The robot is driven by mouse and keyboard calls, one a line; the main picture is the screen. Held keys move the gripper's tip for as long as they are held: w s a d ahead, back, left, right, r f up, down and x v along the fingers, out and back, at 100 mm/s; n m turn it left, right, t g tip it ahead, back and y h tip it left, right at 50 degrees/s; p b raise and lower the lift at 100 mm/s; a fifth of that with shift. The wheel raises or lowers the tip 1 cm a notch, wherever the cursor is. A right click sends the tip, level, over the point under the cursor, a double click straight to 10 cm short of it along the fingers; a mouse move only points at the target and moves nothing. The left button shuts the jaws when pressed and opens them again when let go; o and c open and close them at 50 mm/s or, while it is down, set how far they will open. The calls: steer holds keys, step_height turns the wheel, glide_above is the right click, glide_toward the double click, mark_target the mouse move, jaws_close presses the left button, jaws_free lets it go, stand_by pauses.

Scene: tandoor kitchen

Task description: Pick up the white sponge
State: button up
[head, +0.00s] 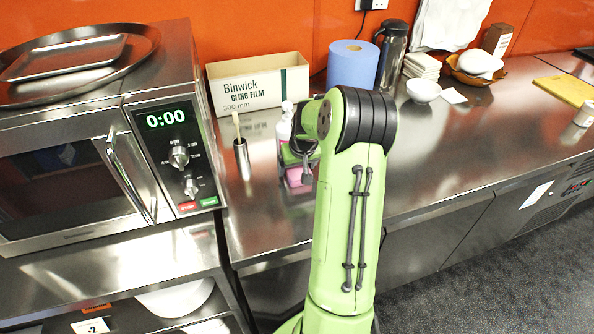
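I cannot clearly make out a white sponge in the head view. A small flat white piece (453,95) lies on the steel counter, right of a white bowl (423,89); I cannot tell whether it is a sponge. My green arm rises in the middle and bends towards the counter. Its far end, with a dark part that may belong to my gripper (307,166), is mostly hidden behind my arm. A pink block-like thing (294,178) shows on the counter close by that end. I cannot see whether the fingers are open or shut.
A microwave (60,170) with a steel tray (90,58) on top stands left. A cling film box (262,84), blue paper roll (352,66) and steel flask (392,52) line the back. A slim steel holder (242,160) stands left of my arm.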

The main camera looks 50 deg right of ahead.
steer(key=c, duration=0.8)
steer(key=shift+r, duration=0.15)
